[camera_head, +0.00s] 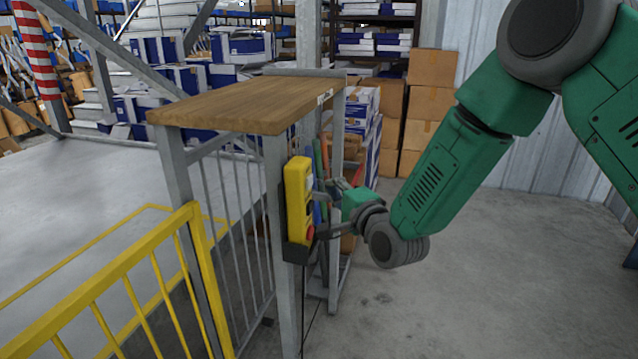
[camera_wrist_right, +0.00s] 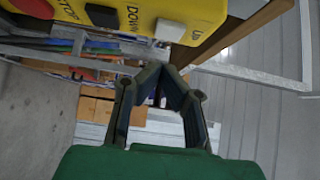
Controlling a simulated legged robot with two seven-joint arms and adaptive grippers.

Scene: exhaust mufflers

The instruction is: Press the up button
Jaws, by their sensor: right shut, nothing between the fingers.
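A yellow control box (camera_head: 297,186) is mounted on the grey post of the wood-topped stand, its button side turned away to the right. In the right wrist view the box (camera_wrist_right: 205,14) spans the top, with a white button (camera_wrist_right: 170,30) by the "UP" lettering, a black button (camera_wrist_right: 101,15) by "DOWN" and a red button (camera_wrist_right: 34,7) by "STOP". My right gripper (camera_wrist_right: 160,70) is shut and empty, its fingertips just below the white button in that view, with a gap in the picture. In the head view the right gripper (camera_head: 324,208) is beside the box. My left gripper is not in view.
The wooden top (camera_head: 250,102) sits above the box on a metal frame. A yellow railing (camera_head: 130,265) stands at the front left. Cardboard boxes (camera_head: 428,105) and shelves are behind. Grey floor (camera_head: 480,290) is clear to the right.

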